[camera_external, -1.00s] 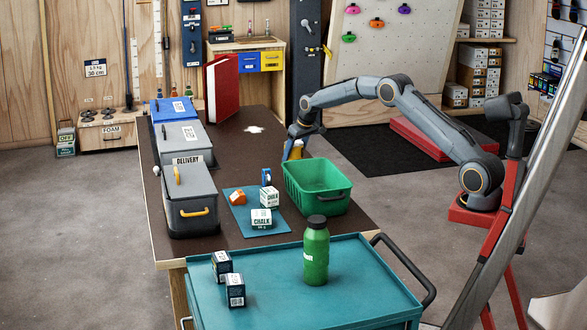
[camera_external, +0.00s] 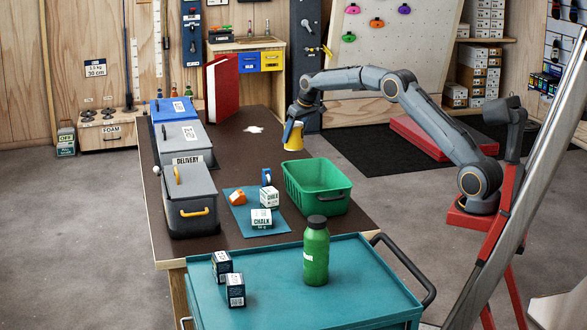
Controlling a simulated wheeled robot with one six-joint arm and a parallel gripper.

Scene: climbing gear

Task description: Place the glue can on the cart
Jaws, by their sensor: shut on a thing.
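My gripper (camera_external: 293,122) is shut on the yellow glue can (camera_external: 294,138) and holds it upright in the air, behind the green basket and near the far right edge of the table. The blue finger covers part of the can. The teal cart (camera_external: 370,279) stands in the foreground, against the near end of the table. On it are a green bottle (camera_external: 316,255) with a dark cap and two small dark boxes (camera_external: 229,276).
The table (camera_external: 226,151) carries a green basket (camera_external: 316,187), a blue mat (camera_external: 240,219) with chalk boxes and tape rolls, several lidded bins (camera_external: 188,200) and a red book (camera_external: 222,86). The cart's right and back areas are bare.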

